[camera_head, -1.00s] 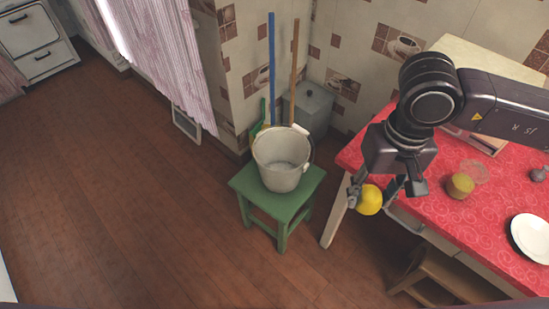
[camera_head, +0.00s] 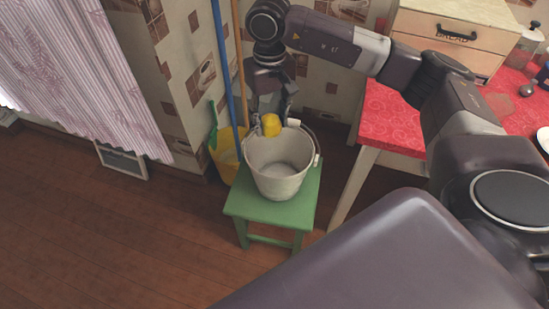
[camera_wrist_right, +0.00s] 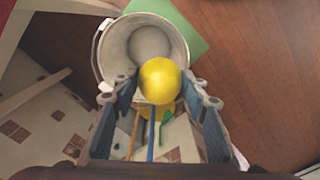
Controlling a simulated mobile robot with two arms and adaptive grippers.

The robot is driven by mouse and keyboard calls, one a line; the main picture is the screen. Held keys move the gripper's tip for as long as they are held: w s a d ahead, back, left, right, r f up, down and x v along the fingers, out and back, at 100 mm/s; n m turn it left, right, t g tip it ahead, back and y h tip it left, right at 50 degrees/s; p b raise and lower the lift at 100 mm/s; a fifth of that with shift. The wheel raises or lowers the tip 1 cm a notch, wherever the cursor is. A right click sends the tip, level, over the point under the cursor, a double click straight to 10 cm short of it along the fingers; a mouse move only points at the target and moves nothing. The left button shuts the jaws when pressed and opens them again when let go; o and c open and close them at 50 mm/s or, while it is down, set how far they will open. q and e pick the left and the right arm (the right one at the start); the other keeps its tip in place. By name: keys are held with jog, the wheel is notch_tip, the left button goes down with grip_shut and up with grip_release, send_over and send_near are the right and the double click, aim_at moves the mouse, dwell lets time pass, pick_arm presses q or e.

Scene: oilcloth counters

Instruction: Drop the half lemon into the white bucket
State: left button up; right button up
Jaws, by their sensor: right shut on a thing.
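The yellow half lemon (camera_head: 271,125) is held in my right gripper (camera_head: 268,122), at the far rim of the white bucket in the head view. The white bucket (camera_head: 278,185) stands upright and open on a green stool; its visible inside looks empty. In the right wrist view the half lemon (camera_wrist_right: 160,81) sits between the fingertips of my right gripper (camera_wrist_right: 160,90), overlapping the near edge of the bucket's mouth (camera_wrist_right: 110,50). I cannot tell exactly how high it is above the rim. My left gripper is not in view.
The green stool (camera_head: 257,210) carries the bucket. A blue pole (camera_head: 224,80), an orange pole (camera_head: 238,70) and a yellow bucket (camera_head: 227,160) stand behind it by the wall. The red-covered table (camera_head: 393,120) with a bread box (camera_head: 450,35) is to the right.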

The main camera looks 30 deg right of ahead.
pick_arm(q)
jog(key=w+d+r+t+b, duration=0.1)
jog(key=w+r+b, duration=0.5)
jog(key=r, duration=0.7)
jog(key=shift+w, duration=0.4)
pick_arm(e)
jog(key=d+f, duration=0.2)
jog(key=f, duration=0.4)
jog(key=w+d+f, duration=0.1)
jog(key=d+f, duration=0.2)
jog(key=f, duration=0.3)
jog(key=shift+w+d+f, duration=0.15)
jog(key=shift+d+f, duration=0.15)
jog(key=o, duration=1.1)
notch_tip(320, 180, up, 12)
